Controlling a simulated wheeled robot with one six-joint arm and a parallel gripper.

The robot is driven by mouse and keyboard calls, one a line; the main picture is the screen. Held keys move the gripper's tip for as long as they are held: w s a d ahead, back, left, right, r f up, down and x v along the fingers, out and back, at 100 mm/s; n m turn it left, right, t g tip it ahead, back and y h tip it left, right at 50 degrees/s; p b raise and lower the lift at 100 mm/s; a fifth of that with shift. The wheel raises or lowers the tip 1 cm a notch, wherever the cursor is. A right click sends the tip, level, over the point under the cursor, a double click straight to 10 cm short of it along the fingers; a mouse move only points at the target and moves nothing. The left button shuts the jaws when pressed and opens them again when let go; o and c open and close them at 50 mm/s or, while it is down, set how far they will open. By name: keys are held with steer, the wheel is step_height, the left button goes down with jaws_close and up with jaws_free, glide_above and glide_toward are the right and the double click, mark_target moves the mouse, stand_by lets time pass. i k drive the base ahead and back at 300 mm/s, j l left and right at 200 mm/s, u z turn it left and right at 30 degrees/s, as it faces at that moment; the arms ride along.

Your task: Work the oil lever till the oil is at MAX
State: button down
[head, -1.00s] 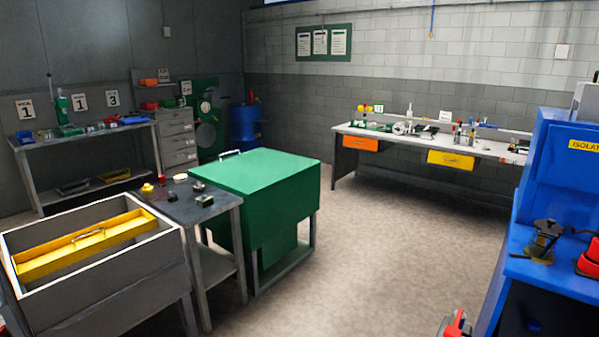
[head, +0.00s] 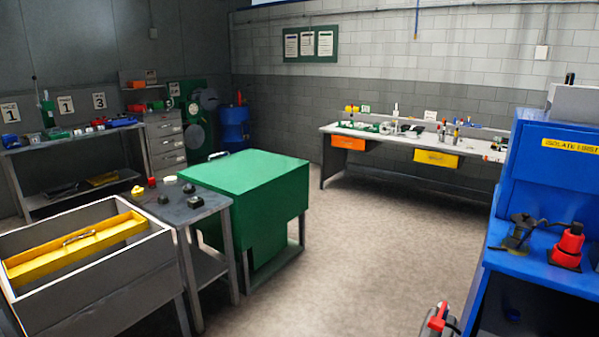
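I cannot make out an oil lever or an oil level mark with MAX in the head view. A blue machine (head: 548,190) with a yellow label beginning "ISOLATE" (head: 571,145) stands at the right edge. On its ledge are a dark device with a black arm (head: 517,233) and a red and black device (head: 568,245); I cannot tell if either carries the lever. A red and grey piece (head: 437,320) at the bottom edge is cut off, and I cannot tell what it is. My gripper is not recognisable in the view.
A green cabinet (head: 246,185), a dark side table (head: 180,207) and a grey bin with a yellow tray (head: 78,247) stand at the left. A long workbench (head: 350,129) runs along the back wall. The concrete floor (head: 365,235) between is clear.

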mark_target(436, 323)
steer(key=i+l, duration=0.35)
steer(key=i, duration=0.15)
steer(key=i+l, duration=0.4)
steer(key=i+z, duration=0.05)
steer(key=i, duration=0.05)
